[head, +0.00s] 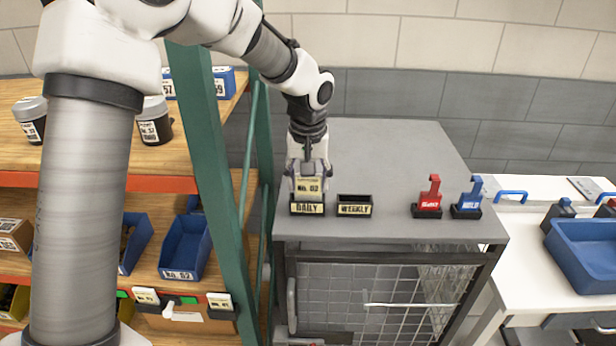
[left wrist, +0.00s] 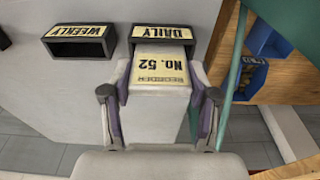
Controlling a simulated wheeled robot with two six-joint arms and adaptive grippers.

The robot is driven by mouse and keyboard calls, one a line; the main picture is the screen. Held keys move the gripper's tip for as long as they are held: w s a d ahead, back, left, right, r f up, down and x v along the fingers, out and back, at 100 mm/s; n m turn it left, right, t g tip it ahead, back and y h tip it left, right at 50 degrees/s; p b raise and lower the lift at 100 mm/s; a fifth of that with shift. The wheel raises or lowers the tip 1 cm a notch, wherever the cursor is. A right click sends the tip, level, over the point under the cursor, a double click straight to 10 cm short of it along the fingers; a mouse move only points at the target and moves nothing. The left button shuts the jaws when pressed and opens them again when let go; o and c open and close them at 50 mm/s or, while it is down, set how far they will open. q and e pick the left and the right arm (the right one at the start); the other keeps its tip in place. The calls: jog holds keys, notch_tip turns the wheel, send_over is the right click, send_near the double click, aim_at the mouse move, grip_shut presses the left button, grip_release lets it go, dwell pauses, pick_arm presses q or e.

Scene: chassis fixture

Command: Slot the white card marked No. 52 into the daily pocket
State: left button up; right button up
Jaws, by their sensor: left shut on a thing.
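The white card (head: 308,187) has a cream label reading No. 52. It stands upright at the daily pocket (head: 307,209), a black holder labelled DAILY on the grey cabinet top. My left gripper (head: 307,172) is shut on the card from above. In the left wrist view the card (left wrist: 159,76) sits between the two fingers of the gripper (left wrist: 159,100), and its far end meets the opening of the daily pocket (left wrist: 163,33). How deep the card sits inside is hidden. My right gripper is not in view.
The empty weekly pocket (head: 354,205) stands just right of the daily one. A red holder (head: 430,197) and a blue holder (head: 468,198) stand farther right on the cabinet top (head: 390,160). A green shelf post (head: 205,130) rises close on the left.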

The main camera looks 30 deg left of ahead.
pick_arm(q)
jog(key=shift+s+r, duration=0.1)
jog(key=shift+s, duration=0.1)
jog(key=o, duration=1)
jog(key=shift+w, duration=0.1)
notch_tip(320, 180, up, 12)
jog(key=s, duration=0.1)
jog(key=shift+d, duration=0.4)
jog(key=shift+s, duration=0.1)
